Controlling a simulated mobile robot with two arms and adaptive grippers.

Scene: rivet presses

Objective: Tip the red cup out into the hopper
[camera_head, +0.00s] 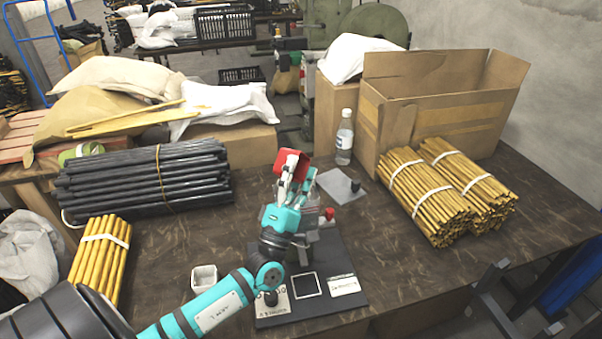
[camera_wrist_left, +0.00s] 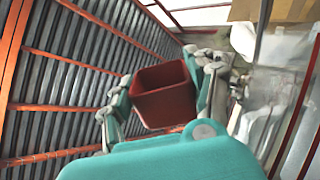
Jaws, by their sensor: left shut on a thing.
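My left gripper (camera_head: 291,178) is shut on the red cup (camera_head: 297,158), above the middle of the table. The cup is tilted in the head view. In the left wrist view the cup (camera_wrist_left: 165,102) sits between the two fingers of the gripper (camera_wrist_left: 163,98), with its open mouth showing dark red inner walls. I cannot make out any contents. The press (camera_head: 303,252) stands on a dark base plate (camera_head: 333,262) below the gripper, partly hidden by my arm. I cannot clearly make out the hopper. My right gripper is not in view.
A small white container (camera_head: 204,279) stands left of the base plate. A grey plate (camera_head: 337,187) and a bottle (camera_head: 345,137) are behind the press. Dark rods (camera_head: 145,180) lie left, yellow rod bundles (camera_head: 430,200) right, before a cardboard box (camera_head: 440,110).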

